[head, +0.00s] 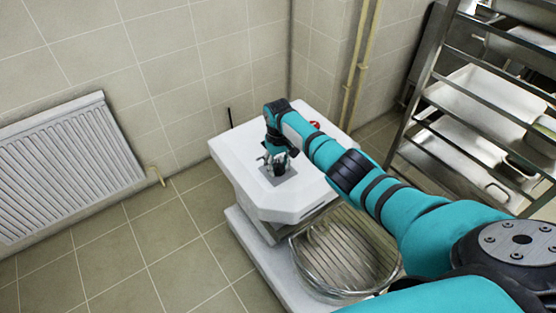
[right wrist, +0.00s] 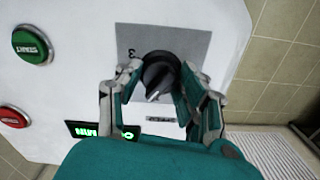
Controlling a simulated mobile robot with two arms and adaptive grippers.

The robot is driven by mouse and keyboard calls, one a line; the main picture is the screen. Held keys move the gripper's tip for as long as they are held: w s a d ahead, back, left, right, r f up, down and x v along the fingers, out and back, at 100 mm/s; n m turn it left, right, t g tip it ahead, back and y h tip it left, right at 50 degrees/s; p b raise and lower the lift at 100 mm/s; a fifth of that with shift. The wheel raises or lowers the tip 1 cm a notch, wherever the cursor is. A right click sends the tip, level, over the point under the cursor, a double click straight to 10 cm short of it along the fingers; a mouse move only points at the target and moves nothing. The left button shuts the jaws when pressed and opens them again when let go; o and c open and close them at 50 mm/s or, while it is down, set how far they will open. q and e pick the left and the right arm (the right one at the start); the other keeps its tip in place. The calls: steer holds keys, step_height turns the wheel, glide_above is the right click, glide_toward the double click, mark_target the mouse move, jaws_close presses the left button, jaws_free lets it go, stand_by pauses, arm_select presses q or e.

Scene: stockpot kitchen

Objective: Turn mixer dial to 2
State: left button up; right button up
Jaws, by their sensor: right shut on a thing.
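The white mixer (head: 245,190) stands by the tiled wall in the head view. In the right wrist view its black dial (right wrist: 158,76) sits on a grey plate (right wrist: 190,42), with a "3" printed to the left of the dial. The dial's light pointer mark is turned toward the lower part of the picture; the number it points at cannot be read. My right gripper (right wrist: 158,84) is shut on the dial, one finger on each side. It also shows in the head view, reaching down to the plate (head: 292,176). My left gripper is not in view.
A green START button (right wrist: 30,46), a red button (right wrist: 12,117) and a partly hidden green-lit display (right wrist: 88,130) are on the mixer's face. A bowl with a wire guard (head: 345,250) is below. A metal rack (head: 440,75) stands right; a radiator (head: 70,165) left.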

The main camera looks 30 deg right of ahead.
mark_target(277, 163)
steer(key=m+p, duration=0.1)
steer(key=m, duration=0.3)
steer(key=shift+m+p, duration=0.4)
stand_by(0.4)
steer(key=o, duration=1.2)
steer(key=shift+r, duration=0.1)
step_height(277, 163, up, 12)
